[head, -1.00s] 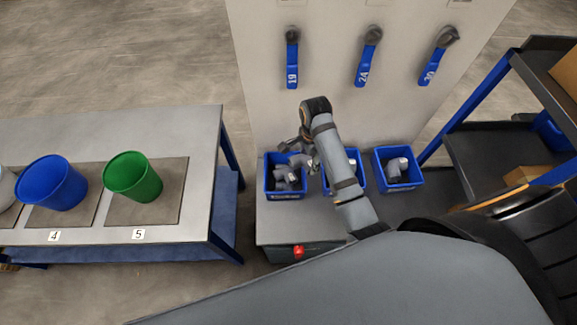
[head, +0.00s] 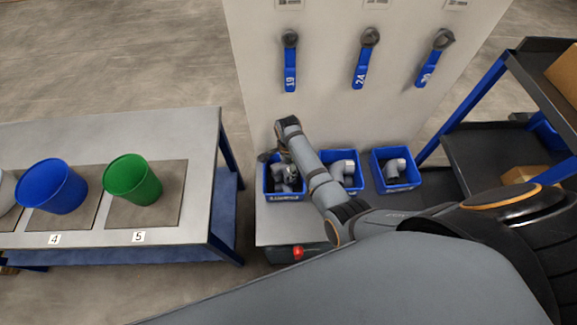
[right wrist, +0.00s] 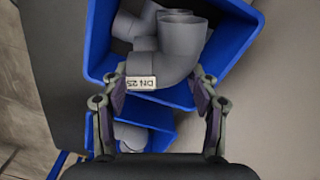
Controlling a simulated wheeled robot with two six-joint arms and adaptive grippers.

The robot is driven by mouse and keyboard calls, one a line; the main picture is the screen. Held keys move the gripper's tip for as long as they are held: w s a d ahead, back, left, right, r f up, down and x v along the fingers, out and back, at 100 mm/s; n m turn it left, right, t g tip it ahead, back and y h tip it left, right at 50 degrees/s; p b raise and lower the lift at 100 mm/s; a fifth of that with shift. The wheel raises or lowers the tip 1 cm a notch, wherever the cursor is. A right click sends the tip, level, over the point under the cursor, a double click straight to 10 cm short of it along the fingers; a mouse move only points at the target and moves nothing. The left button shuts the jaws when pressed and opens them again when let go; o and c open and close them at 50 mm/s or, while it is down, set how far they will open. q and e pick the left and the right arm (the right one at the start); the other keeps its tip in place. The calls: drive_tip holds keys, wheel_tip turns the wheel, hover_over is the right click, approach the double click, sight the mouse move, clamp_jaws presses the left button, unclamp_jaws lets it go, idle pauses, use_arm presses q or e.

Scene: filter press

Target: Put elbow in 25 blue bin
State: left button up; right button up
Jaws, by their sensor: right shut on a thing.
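A grey pipe elbow marked DN 25 (right wrist: 178,58) sits between the fingers of my right gripper (right wrist: 160,96) in the right wrist view. The gripper is shut on its labelled end. In the head view my right gripper (head: 284,168) is at the leftmost blue bin (head: 270,188), and arm and fingers partly hide what it holds. In the right wrist view the elbow is over or inside the opening of a blue bin (right wrist: 97,42) with other grey fittings in it. I cannot tell whether it touches them. My left gripper is not in view.
A middle blue bin (head: 343,187) and a right blue bin (head: 397,187) hold grey elbows. Behind the bins stands a panel (head: 325,105) with blue-handled valves. A table with a blue bucket (head: 52,187) and a green bucket (head: 132,181) is at left, a shelf cart at right.

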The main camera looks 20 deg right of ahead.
sight(288, 167)
drive_tip(key=shift+f, duration=0.55)
drive_tip(key=o, duration=1.2)
drive_tip(key=shift+r, duration=0.1)
drive_tip(key=shift+c, duration=0.2)
drive_tip(key=shift+r, duration=0.1)
wheel_tip(288, 167, up, 13)
drive_tip(key=shift+b, duration=0.3)
